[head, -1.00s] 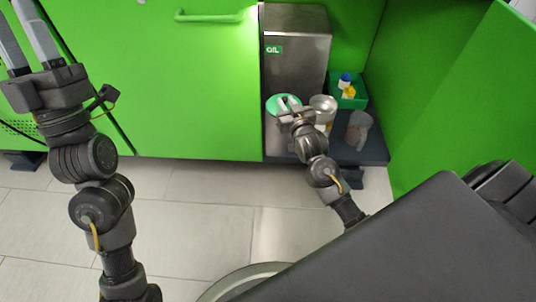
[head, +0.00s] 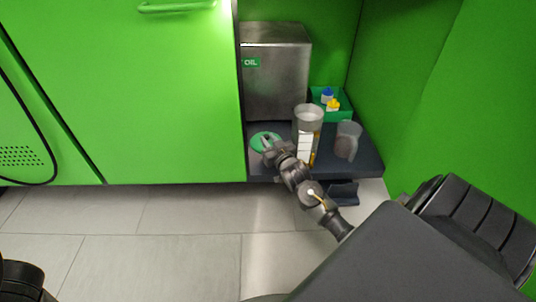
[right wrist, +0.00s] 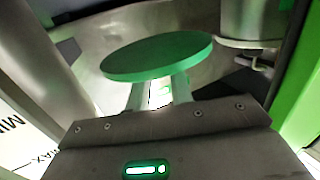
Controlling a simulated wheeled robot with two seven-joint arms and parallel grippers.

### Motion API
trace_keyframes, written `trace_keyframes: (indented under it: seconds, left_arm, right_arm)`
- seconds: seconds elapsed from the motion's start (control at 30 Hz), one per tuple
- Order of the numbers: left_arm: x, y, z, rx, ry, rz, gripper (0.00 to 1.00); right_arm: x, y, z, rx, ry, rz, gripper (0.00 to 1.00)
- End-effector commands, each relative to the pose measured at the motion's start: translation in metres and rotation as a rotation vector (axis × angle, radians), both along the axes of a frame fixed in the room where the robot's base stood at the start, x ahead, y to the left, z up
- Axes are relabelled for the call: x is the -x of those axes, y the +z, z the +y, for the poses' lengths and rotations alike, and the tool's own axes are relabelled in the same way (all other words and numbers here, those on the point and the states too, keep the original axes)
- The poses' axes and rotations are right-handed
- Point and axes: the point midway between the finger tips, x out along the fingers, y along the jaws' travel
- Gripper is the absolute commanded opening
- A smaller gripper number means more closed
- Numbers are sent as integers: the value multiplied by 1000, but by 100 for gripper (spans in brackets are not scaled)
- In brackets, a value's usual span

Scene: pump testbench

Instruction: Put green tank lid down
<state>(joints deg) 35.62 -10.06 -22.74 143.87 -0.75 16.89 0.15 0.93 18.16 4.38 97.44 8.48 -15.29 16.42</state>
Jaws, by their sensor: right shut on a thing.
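The green round tank lid (head: 258,137) is at the left front of the dark shelf, in front of the steel oil tank (head: 275,85). My right gripper (head: 267,144) is shut on the lid. In the right wrist view, the lid (right wrist: 157,57) shows as a green disc just beyond my right gripper's fingers (right wrist: 160,92). I cannot tell whether the lid touches the shelf. My left gripper is out of view.
A clear container with a white label (head: 305,140) stands just right of my right gripper. A grey translucent jug (head: 347,140) is farther right. A green bin (head: 345,113) with blue- and yellow-capped bottles is behind. Green cabinet walls (head: 410,90) enclose the right side.

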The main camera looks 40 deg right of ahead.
Motion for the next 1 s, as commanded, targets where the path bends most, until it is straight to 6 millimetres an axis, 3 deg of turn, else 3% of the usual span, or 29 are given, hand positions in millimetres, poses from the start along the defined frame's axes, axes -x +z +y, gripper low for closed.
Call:
trace_keyframes:
  seconds: [0.03, 0.1, 0.37, 0.6, 1.0]
  left_arm:
    - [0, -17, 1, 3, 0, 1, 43]
    - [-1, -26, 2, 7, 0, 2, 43]
    - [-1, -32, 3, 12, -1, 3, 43]
    - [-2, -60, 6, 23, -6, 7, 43]
    - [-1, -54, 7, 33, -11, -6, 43]
  right_arm:
    - [0, -20, 0, 0, 0, 2, 0]
    - [0, -33, 0, 0, 0, 2, 0]
    - [0, -42, 0, 0, 0, 0, 0]
    - [0, -76, 0, 0, -1, 1, 0]
    - [0, -79, 0, 0, 0, 1, 0]
